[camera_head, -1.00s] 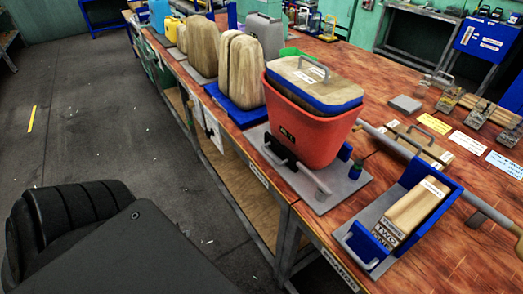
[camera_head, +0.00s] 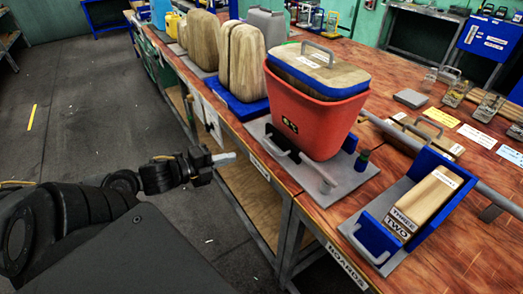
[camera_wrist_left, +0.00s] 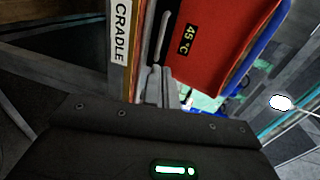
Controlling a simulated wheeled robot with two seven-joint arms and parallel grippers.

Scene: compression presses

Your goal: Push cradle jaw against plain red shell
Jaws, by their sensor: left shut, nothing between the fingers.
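The plain red shell (camera_head: 318,118) stands on a grey base plate (camera_head: 350,184), with a wood and blue lid block in its top. The cradle jaw (camera_head: 282,140), a black bar with a grey handle, is at the shell's near left side. Whether it touches the shell is unclear. My left gripper (camera_head: 226,158) is shut and empty, left of the jaw and apart from it, off the table edge. In the left wrist view the shut fingers (camera_wrist_left: 165,88) point toward the red shell (camera_wrist_left: 215,40), which bears a "45 °C" label. My right gripper is out of view.
A "CRADLE" label (camera_wrist_left: 120,32) is on the table edge. A blue press (camera_head: 375,238) with wooden boards stands to the right. Wooden shells (camera_head: 240,62) on a blue base stand behind. The floor left of the table is open.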

